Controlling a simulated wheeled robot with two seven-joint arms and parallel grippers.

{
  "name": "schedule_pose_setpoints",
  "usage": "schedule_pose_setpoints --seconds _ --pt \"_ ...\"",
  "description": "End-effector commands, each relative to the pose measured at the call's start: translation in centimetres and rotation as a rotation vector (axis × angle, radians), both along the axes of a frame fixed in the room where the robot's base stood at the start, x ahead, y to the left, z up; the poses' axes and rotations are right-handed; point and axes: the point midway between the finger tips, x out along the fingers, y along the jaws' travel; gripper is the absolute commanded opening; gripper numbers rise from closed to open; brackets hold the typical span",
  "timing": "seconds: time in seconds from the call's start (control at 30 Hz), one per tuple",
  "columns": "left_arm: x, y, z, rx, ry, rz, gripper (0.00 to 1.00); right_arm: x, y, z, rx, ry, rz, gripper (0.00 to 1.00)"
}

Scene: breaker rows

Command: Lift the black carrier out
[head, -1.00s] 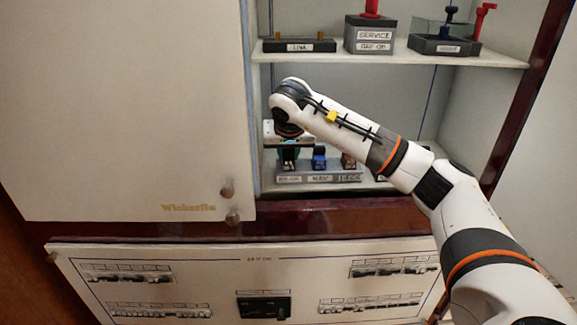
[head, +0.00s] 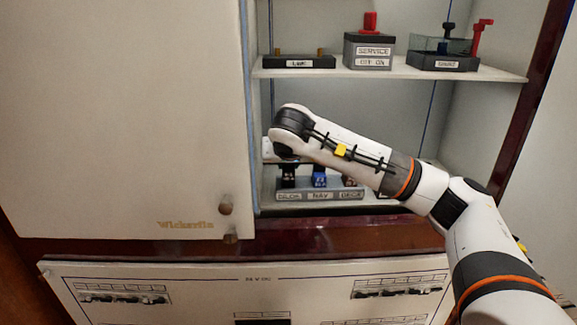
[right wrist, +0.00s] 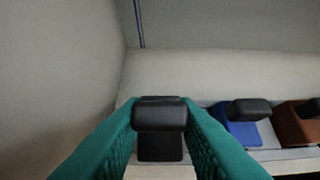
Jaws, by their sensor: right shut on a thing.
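The black carrier (right wrist: 160,147) has a dark grip bar on top and shows between the teal fingers of my right gripper (right wrist: 160,113) in the right wrist view. The fingers are shut on it from both sides. In the head view the black carrier (head: 289,176) is at the left end of the row on the lower shelf, above the leftmost label. My right wrist is right above it and hides most of the gripper. I cannot tell whether the carrier is still fully seated. My left gripper is not in view.
A blue carrier (head: 320,176) over the NAV label and a brown carrier (right wrist: 297,122) stand to its right. The upper shelf (head: 400,68) holds a SERVICE box (head: 369,50) and other units. The cream cabinet door (head: 120,110) is close on the left.

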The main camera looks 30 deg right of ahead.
Motion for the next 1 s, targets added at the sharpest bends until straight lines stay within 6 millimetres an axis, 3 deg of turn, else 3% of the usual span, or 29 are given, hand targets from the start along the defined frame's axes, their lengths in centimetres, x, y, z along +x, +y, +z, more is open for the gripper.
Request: schedule_pose_setpoints --seconds 0.1,0.4,0.67,0.8,1.0 --pt "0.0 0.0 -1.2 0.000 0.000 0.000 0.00 -0.6 0.3 -0.6 -0.058 -0.089 0.003 0.03" --pt "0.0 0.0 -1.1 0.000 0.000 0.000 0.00 -2.4 1.5 6.1 -0.054 -0.097 0.000 0.03" --pt "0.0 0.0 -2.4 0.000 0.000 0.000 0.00 -8.9 5.6 5.4 -0.057 -0.093 0.007 0.03" --pt "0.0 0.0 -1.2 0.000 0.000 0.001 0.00 -12.3 7.5 6.2 -0.061 -0.095 0.005 0.03" --pt "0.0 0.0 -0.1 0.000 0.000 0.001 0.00 -15.6 9.6 6.1 -0.060 -0.095 0.004 0.03"
